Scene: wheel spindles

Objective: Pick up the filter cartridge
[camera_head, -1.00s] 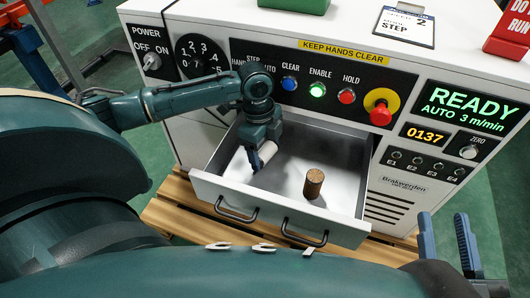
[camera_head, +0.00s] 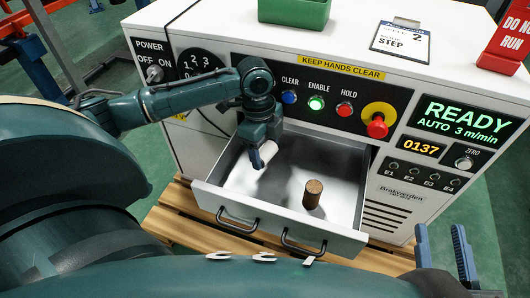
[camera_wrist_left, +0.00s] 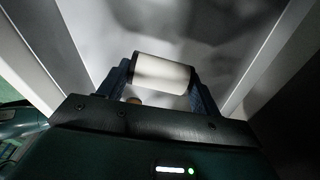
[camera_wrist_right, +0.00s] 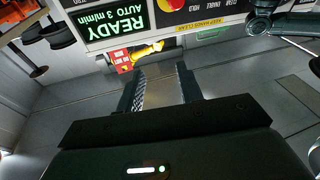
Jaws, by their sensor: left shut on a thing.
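The filter cartridge (camera_wrist_left: 160,74) is a white cylinder with dark ends. In the left wrist view it lies crosswise between the fingers of my left gripper (camera_wrist_left: 162,90), which is shut on it. In the head view the cartridge (camera_head: 266,152) shows beside the fingers of my left gripper (camera_head: 258,158), inside the open drawer (camera_head: 225,205). Whether it touches the drawer floor I cannot tell. My right gripper (camera_head: 446,252) is open and empty at the lower right; its parted fingers also show in the right wrist view (camera_wrist_right: 160,88).
A brown cork-like cylinder (camera_head: 313,194) stands upright in the drawer, right of the cartridge. Drawer walls surround both. The control panel (camera_head: 300,85) with knobs and buttons rises behind. A green bin (camera_head: 295,12) and a red sign (camera_head: 508,38) sit on top.

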